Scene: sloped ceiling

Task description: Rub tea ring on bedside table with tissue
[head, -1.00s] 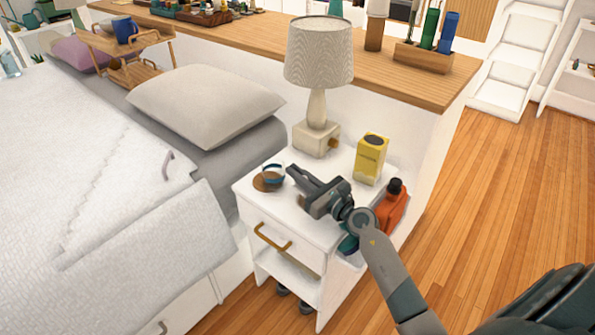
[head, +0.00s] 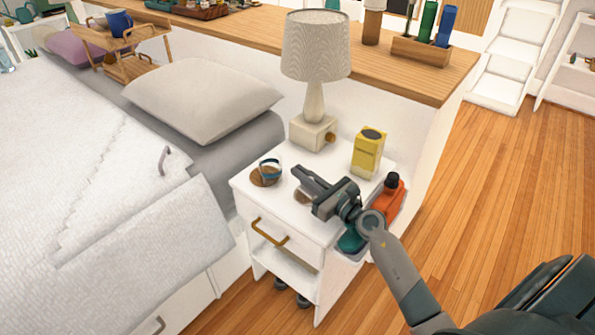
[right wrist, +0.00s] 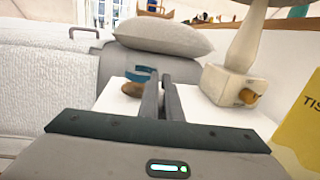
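The white bedside table (head: 285,215) stands beside the bed. A brownish mark (head: 302,196), perhaps the tea ring, shows on its top, partly hidden beneath my right gripper (head: 296,172). That gripper reaches over the table, its fingers pointing left toward a clear cup with a teal band (head: 271,166) on a brown round base. In the right wrist view the fingers (right wrist: 160,80) are almost together, with no tissue visible between them. The cup (right wrist: 140,74) shows just beyond them. The yellow tissue box (head: 368,155) stands at the back right. My left gripper is out of view.
A lamp (head: 314,130) stands at the table's back. An orange bottle (head: 388,198) and a teal item (head: 351,238) sit in a holder on its right side. The bed (head: 110,190) lies left, and a wooden-topped ledge (head: 400,70) runs behind. Wooden floor (head: 500,200) is open right.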

